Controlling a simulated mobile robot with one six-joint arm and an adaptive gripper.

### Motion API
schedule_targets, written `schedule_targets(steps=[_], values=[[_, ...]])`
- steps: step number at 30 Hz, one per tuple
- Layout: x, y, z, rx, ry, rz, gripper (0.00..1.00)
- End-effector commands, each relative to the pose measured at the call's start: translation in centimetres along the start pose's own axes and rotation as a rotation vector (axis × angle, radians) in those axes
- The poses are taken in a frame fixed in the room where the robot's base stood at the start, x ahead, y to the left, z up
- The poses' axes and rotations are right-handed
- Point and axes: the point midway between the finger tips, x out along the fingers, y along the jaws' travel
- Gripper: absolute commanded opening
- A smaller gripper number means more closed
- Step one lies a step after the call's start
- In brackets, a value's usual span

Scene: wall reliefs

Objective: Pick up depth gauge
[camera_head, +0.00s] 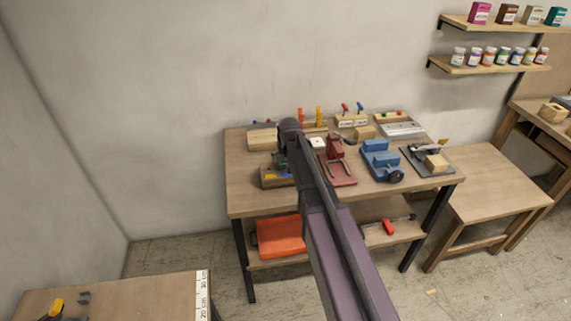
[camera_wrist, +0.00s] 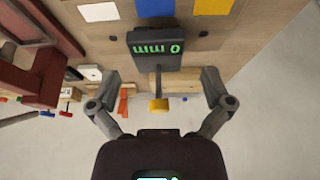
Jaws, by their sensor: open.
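The depth gauge (camera_wrist: 155,48) is a dark block with an upside-down green "0 mm" readout, at the upper middle of the wrist view. My gripper (camera_wrist: 160,78) is open. Its two fingers are spread to either side, with the gauge's body just beyond the fingertips and nothing clamped. A yellow knob (camera_wrist: 158,105) shows between the fingers; I cannot tell whether it belongs to the gauge. In the head view my gripper (camera_head: 290,132) is over the back left of the workbench (camera_head: 243,185), and the gauge cannot be made out there.
A red clamp-like tool (camera_head: 338,165), a blue vise (camera_head: 380,160) and a wooden block (camera_head: 262,138) stand on the bench. The red tool (camera_wrist: 35,75) is close on the left in the wrist view. An orange bin (camera_head: 278,237) sits on the lower shelf. The wall is behind.

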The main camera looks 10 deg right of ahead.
Motion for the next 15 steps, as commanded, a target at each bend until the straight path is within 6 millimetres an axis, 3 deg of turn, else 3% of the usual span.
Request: schedule_targets(steps=[15], values=[[3.7,0.3,0.2,-0.001,0.000,0.000,1.00]])
